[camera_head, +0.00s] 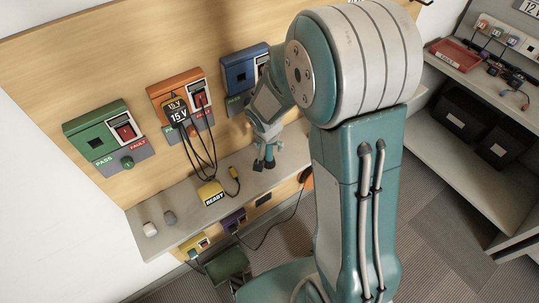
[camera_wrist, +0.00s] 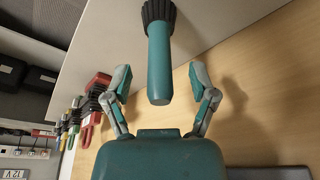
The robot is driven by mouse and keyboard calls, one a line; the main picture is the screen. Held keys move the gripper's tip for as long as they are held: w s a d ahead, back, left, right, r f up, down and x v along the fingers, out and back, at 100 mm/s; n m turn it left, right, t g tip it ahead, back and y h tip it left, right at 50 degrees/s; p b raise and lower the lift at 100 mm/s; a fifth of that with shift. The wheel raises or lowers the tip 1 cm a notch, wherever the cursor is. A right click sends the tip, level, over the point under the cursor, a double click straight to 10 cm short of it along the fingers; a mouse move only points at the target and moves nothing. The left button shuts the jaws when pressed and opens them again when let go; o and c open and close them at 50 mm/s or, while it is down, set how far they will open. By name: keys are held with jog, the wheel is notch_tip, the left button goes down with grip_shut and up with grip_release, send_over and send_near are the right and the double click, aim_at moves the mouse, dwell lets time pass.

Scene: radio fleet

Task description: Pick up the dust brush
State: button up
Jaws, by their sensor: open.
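A teal handle with a dark ribbed end, which looks like the dust brush (camera_wrist: 160,58), shows in the wrist view at top centre, over the pale shelf. My gripper (camera_wrist: 159,77) is open, with one finger on each side of the handle's near end in the picture and a gap on both sides. Whether the handle is at fingertip depth is hard to tell. In the head view my gripper (camera_head: 264,160) is low over the wall shelf, and the brush cannot be clearly told apart from it.
Green (camera_head: 97,131), orange (camera_head: 177,90) and blue (camera_head: 241,73) stations line the panel. A side shelf with a red tray (camera_head: 457,54) stands right.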

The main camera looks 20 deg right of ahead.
jog(key=shift+x, duration=1.45)
grip_shut()
jog(key=shift+r, duration=0.1)
